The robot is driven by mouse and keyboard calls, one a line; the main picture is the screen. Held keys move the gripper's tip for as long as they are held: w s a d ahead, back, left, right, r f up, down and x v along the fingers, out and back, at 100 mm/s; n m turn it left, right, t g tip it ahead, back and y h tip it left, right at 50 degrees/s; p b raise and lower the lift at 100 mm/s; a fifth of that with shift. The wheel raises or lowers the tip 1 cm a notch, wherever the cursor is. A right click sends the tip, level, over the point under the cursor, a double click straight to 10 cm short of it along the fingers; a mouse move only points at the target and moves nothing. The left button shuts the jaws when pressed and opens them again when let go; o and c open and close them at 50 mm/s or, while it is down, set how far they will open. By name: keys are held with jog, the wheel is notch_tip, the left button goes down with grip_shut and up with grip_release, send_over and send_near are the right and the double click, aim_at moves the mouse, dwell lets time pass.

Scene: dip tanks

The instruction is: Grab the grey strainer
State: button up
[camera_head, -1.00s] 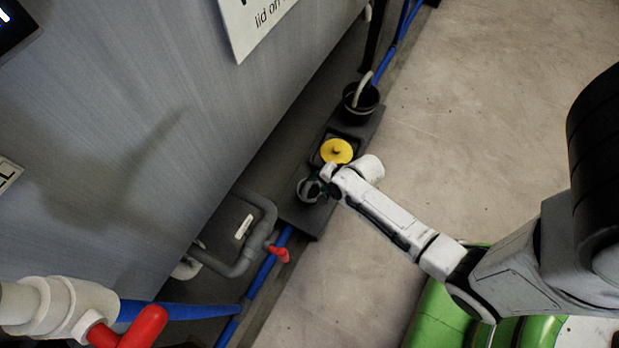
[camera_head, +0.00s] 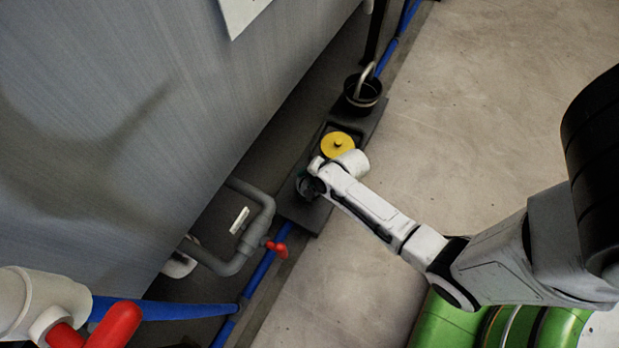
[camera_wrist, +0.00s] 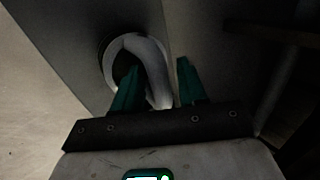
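The grey strainer (camera_wrist: 150,55) shows in the wrist view as a pale grey round rim with a thick curved handle running toward me. My gripper (camera_wrist: 158,72) is open, one green finger on each side of the handle. A gap shows between the handle and the right finger; I cannot tell whether the left finger touches it. In the head view my gripper (camera_head: 312,186) is over the near end of the dark block on the floor, where my wrist hides most of the strainer.
On the same dark block (camera_head: 312,218) are a yellow round lid (camera_head: 337,145) and, farther off, a black pot (camera_head: 362,92) with a pale hooked handle. Grey pipe (camera_head: 262,225) with a red valve handle (camera_head: 277,248) lies near left. A large grey wall (camera_head: 150,110) rises left. Bare floor is right.

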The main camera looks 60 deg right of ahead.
grip_shut()
dwell(0.5)
